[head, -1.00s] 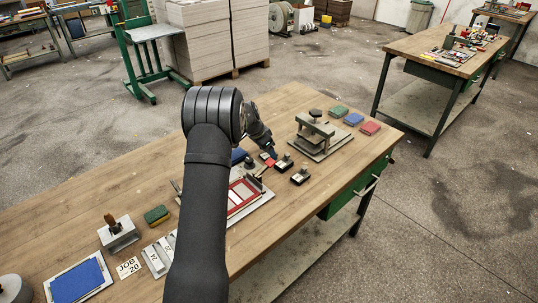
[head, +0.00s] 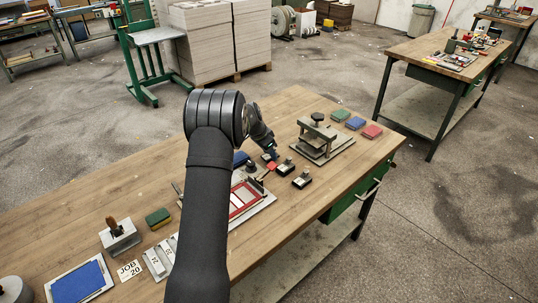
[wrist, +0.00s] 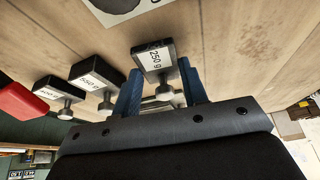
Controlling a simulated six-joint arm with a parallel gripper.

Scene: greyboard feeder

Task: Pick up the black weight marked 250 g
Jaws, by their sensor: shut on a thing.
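The black weight (wrist: 153,60) carries a white label reading 250 g in the wrist view. Its grey knob (wrist: 165,91) points toward my gripper. My gripper (wrist: 160,88) is shut on this weight, with one blue finger on each side of it. In the head view my gripper (head: 271,151) is over the table, beyond my forearm, and the held weight is small and hard to make out there. I cannot tell whether it is clear of the tabletop. Two more black labelled weights stand beside it, the nearer (wrist: 97,77) and the farther (wrist: 55,92).
A red block (wrist: 22,101) lies past the other weights. A press-like fixture (head: 320,137) stands to the right in the head view. Green, blue and red pads (head: 355,123) lie behind it. A red-framed screen (head: 243,197) is close to my forearm. Bare wood (head: 345,170) lies at front right.

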